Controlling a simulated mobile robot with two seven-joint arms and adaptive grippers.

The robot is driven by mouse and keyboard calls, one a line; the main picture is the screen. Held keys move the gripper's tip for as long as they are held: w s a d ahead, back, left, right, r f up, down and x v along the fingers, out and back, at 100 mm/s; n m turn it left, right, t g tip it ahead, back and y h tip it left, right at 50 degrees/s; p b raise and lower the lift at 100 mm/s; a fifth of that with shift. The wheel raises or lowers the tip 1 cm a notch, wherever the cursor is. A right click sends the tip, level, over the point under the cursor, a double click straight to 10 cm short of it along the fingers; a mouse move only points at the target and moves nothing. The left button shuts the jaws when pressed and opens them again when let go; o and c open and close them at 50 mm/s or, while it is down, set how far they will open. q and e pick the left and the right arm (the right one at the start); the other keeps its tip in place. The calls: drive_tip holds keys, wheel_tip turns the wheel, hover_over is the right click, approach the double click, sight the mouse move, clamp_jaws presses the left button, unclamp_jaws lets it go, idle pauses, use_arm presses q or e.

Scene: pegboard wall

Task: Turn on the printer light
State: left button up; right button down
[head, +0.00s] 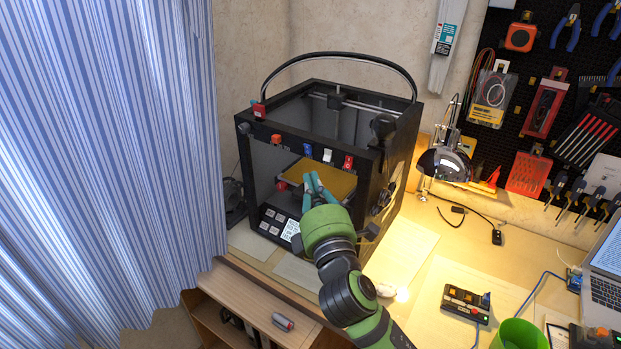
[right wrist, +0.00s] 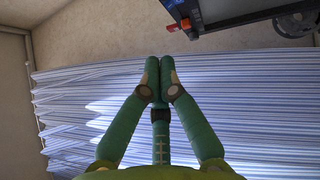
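The black-framed 3D printer (head: 395,165) stands on the desk by the wall. Its top front bar carries a blue switch (head: 308,149), a white switch (head: 327,155) and a red switch (head: 348,162). I cannot tell which one works the light, and I see no lit lamp inside the printer. My right gripper (head: 314,180) is in front of the printer, just below the blue and white switches in the picture. In the right wrist view its teal fingers (right wrist: 160,62) meet at the tips with nothing between them. My left gripper is out of view.
A blue-striped curtain (head: 110,150) hangs at the left. A lit desk lamp (head: 443,162) stands right of the printer. A control box (head: 466,303), a green cup (head: 519,335) and a laptop (head: 607,262) are at the right. Part of the printer's edge (right wrist: 235,20) shows in the right wrist view.

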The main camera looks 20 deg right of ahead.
drive_tip(key=s+b, duration=0.2)
drive_tip(key=s, duration=0.4)
drive_tip(key=s+d+f+m+g, duration=0.2)
drive_tip(key=f+m+g, duration=0.2)
drive_tip(key=f, duration=0.5)
drive_tip(key=s+d+f+m+g, duration=0.25)
drive_tip(key=f+m+g, duration=0.2)
drive_tip(key=f, duration=0.45)
drive_tip(key=s+f+m+g+y, duration=0.2)
drive_tip(key=s+f+m+g, duration=0.6)
drive_tip(key=s+f, duration=0.7)
drive_tip(key=s+f+g, duration=0.1)
drive_tip(key=s+f, duration=0.1)
drive_tip(key=f, duration=1)
drive_tip(key=s+f, duration=0.2)
drive_tip(key=f, duration=1)
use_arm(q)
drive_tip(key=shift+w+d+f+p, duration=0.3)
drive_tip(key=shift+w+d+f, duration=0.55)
use_arm(e)
drive_tip(key=s+d+f+g, duration=0.1)
drive_tip(key=s+d+f, duration=0.1)
drive_tip(key=s+f, duration=1)
drive_tip(key=s, duration=0.3)
drive_tip(key=shift+s+f, duration=0.15)
